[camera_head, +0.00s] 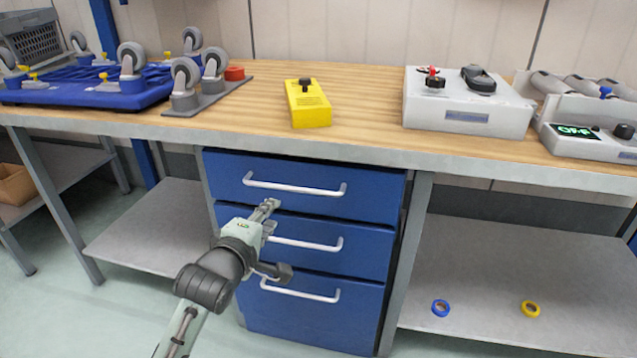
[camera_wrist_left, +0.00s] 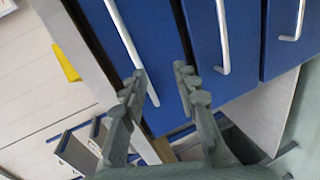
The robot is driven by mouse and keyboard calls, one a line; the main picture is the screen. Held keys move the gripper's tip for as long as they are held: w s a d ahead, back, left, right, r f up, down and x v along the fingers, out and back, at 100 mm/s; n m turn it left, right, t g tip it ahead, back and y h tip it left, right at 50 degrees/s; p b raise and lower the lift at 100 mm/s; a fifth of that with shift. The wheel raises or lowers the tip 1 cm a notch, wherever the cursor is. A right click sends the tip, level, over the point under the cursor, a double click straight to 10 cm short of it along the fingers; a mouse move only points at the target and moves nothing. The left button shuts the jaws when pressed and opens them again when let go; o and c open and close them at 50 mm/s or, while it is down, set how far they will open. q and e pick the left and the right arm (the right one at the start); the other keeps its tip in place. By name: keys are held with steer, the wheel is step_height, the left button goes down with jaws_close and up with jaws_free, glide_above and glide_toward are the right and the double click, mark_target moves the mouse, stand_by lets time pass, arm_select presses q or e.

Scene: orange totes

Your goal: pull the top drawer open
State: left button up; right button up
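The blue top drawer (camera_head: 225,168) is flush with the unit under the workbench. Its pale bar handle (camera_head: 295,187) runs across the front; it also shows in the left wrist view as the leftmost bar (camera_wrist_left: 125,35). My left gripper (camera_head: 268,207) is in front of the drawers, just below the left part of the top handle in the head view. In the left wrist view its two fingers (camera_wrist_left: 159,74) are apart, and the end of the top handle shows in the gap between them. Whether they touch it I cannot tell. My right gripper is not in view.
Two more blue drawers with handles, the middle (camera_head: 305,243) and bottom (camera_head: 300,290), lie below. The wooden workbench (camera_head: 365,110) overhangs them and holds a yellow box (camera_head: 308,108). A bench leg (camera_head: 408,260) stands right of the drawers. Floor shows in front.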

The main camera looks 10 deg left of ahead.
mark_target(287, 189)
arm_select(q)
steer(key=shift+n+t, duration=0.4)
steer(key=shift+n, duration=0.3)
steer(key=w, duration=0.3)
steer(key=w+d, duration=0.1)
steer(key=w, duration=0.2)
steer(key=w+r, duration=0.1)
steer(key=w, duration=0.2)
steer(key=shift+d+r, duration=0.1)
steer(key=shift+d, duration=0.15)
jaws_close()
